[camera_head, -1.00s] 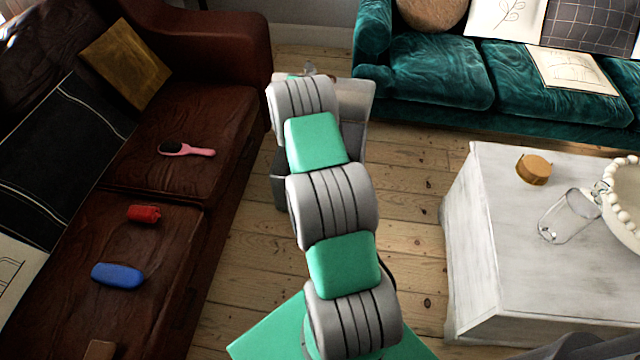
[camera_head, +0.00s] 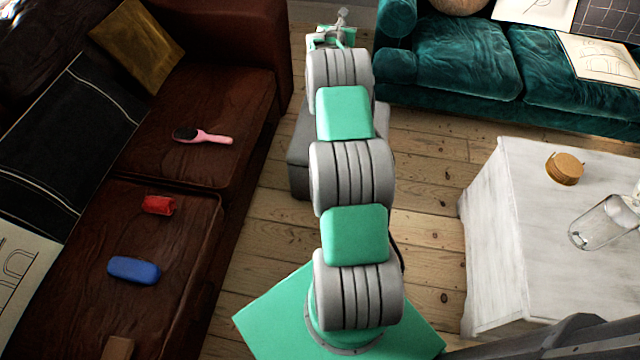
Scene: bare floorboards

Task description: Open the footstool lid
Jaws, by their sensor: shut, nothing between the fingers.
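The grey footstool (camera_head: 298,165) stands on the floor between the two sofas. My arm crosses in front of it and hides most of it. Its left side and a strip at its right show past the arm links. How its lid stands cannot be told for sure. My gripper (camera_head: 343,16) is at the far end of the arm, at the top of the head view, small and partly hidden by the wrist. It looks shut and empty, beyond the visible part of the footstool. Whether it touches anything is not clear.
A brown leather sofa (camera_head: 215,100) lines the left, with a hairbrush (camera_head: 205,137), a red item (camera_head: 158,205) and a blue item (camera_head: 134,270). A teal sofa (camera_head: 465,60) stands at the back right. A white table (camera_head: 540,230) stands at the right. Bare floorboards (camera_head: 430,200) lie between.

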